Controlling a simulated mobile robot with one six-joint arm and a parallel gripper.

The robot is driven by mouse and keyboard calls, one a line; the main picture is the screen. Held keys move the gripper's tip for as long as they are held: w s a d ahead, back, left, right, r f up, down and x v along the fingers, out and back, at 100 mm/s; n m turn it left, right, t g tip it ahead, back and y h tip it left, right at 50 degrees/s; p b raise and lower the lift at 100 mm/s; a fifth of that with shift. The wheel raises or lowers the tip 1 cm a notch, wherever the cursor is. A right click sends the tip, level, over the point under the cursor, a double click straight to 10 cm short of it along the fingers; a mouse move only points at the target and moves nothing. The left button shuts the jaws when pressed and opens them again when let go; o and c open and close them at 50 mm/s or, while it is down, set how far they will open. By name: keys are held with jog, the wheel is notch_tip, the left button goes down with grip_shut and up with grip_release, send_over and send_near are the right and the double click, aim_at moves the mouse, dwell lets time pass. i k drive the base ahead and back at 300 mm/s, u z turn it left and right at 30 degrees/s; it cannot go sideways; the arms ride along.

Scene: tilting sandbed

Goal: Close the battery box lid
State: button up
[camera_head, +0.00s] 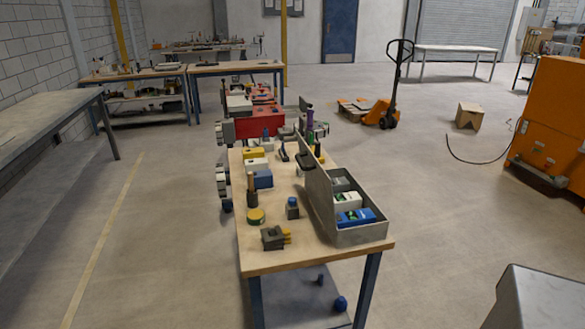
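The battery box (362,236) is a grey open box on the right side of the wooden workbench. Its lid (321,195) stands raised, close to upright, along the box's left side. A dark handle (305,161) shows on the lid's outer face. Inside the box are a blue and white battery (356,217), a white battery with a green mark (347,200) and a grey item behind them. The lid's edge hides part of the box interior. My gripper is not in view.
The workbench (320,256) also carries a yellow tape roll (256,216), a dark grey block (273,238), a small blue-topped item (292,208) and several coloured boxes left of the lid. A grey surface (545,300) fills the lower right corner.

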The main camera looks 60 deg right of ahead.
aim_at(319, 180)
jog(key=u, duration=0.05)
jog(key=k, duration=1)
jog(key=z, duration=0.6)
jog(key=i, duration=1)
jog(key=u, duration=0.1)
